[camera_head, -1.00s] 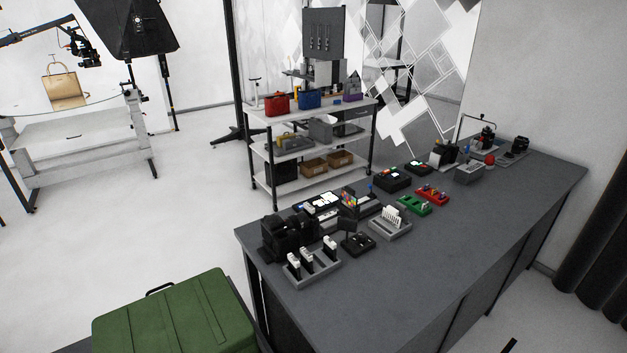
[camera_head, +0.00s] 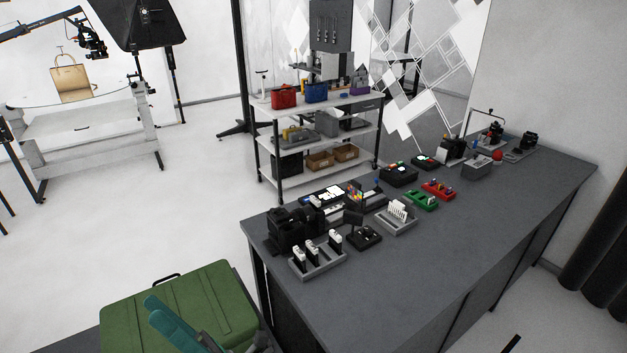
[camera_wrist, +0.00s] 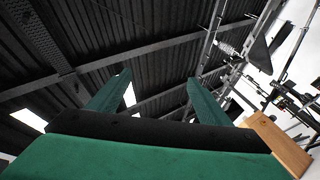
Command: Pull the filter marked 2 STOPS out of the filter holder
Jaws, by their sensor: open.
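A grey tray with three slots (camera_head: 322,268) sits at the table's near left corner, with black pieces with white tops standing upright in it. Behind it to the right, a second grey tray (camera_head: 391,228) holds a row of upright white pieces. I cannot tell which of the two is the filter holder. No marking is legible, so the 2 STOPS filter cannot be singled out. My gripper shows in the wrist view (camera_wrist: 155,92), with two green fingers apart and nothing between them, facing the ceiling. Teal parts of my arm end show low in the head view, left of the table.
The dark table (camera_head: 450,240) has free room along its front and right. A small black stand (camera_head: 360,234), a black device (camera_head: 292,228) and green and red trays (camera_head: 421,200) crowd near the holders. A green case (camera_head: 195,300) lies at lower left.

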